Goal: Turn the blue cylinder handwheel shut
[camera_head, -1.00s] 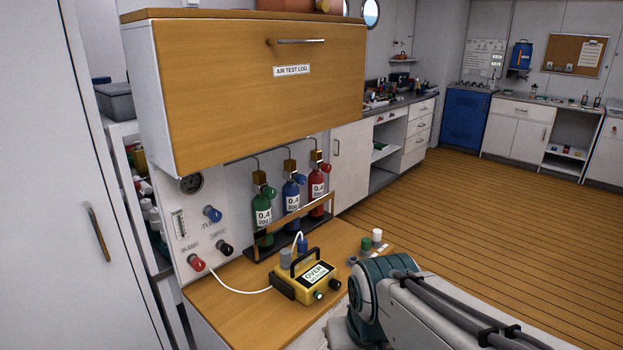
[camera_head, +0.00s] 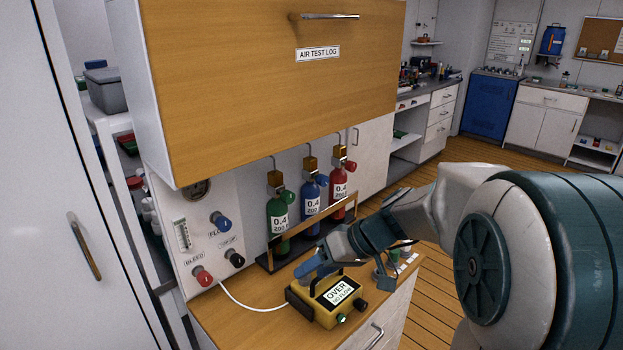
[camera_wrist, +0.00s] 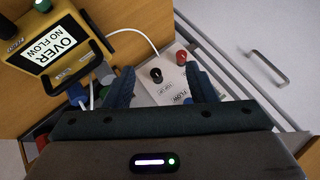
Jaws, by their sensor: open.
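The blue cylinder (camera_head: 312,207) stands upright in the rack between the green cylinder (camera_head: 277,215) and the red cylinder (camera_head: 339,190). Its blue handwheel (camera_head: 321,181) shows at its upper right, below a brass block. My gripper (camera_head: 312,264) is in front of and below the cylinders, above the yellow meter, apart from the handwheel. In the wrist view my gripper (camera_wrist: 160,86) has its two fingers spread, with nothing held between them. I cannot make out the blue handwheel in the wrist view.
The yellow meter (camera_head: 327,303) reads "OVER NO FLOW" and has a raised black handle. A wooden rail (camera_head: 314,219) crosses in front of the cylinders. The panel (camera_head: 215,257) carries blue, black and red knobs. The AIR TEST LOG cabinet (camera_head: 275,100) overhangs above.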

